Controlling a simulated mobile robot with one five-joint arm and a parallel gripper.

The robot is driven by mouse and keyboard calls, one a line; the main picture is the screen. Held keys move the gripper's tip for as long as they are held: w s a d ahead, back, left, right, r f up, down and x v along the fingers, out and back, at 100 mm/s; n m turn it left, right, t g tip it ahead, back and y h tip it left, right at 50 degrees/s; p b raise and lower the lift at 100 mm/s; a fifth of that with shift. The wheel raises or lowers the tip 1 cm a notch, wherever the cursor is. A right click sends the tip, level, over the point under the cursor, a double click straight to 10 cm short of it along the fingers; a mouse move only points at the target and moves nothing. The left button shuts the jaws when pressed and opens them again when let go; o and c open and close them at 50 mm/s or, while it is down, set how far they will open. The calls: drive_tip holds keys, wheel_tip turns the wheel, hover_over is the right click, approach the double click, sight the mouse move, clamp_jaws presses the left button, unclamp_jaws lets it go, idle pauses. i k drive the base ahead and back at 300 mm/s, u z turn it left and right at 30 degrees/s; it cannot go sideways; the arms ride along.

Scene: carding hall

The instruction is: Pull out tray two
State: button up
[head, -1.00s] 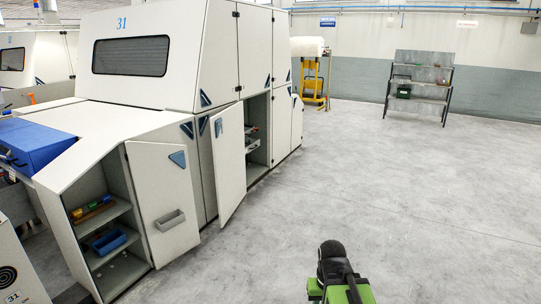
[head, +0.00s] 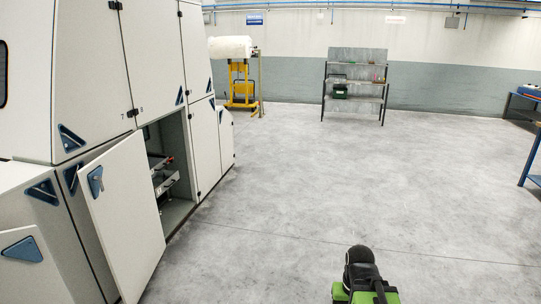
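An open compartment (head: 178,138) in the side of the white machine shows at the left, behind a door standing ajar (head: 126,215). Inside it are small grey tray-like parts (head: 166,182) at two heights, with a bit of red near the upper one. They are partly hidden by the door and too small to tell which is tray two. A black and green part of my own arm shows at the bottom, well apart from the machine. My gripper cannot be seen.
The grey floor (head: 300,190) right of the machine is wide and clear. The open door juts out into it. A yellow lifter (head: 242,85) with a white roll and a metal shelf rack (head: 354,90) stand at the back. A blue-framed table (head: 530,155) is at the right edge.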

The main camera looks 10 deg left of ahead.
sight(172, 177)
drive_tip(key=u, duration=0.05)
drive_tip(key=i, duration=2.15)
drive_tip(key=u, duration=1.15)
drive_tip(key=i, duration=1.5)
drive_tip(key=u, duration=1.1)
drive_tip(key=i, duration=0.75)
drive_tip(key=u, duration=0.45)
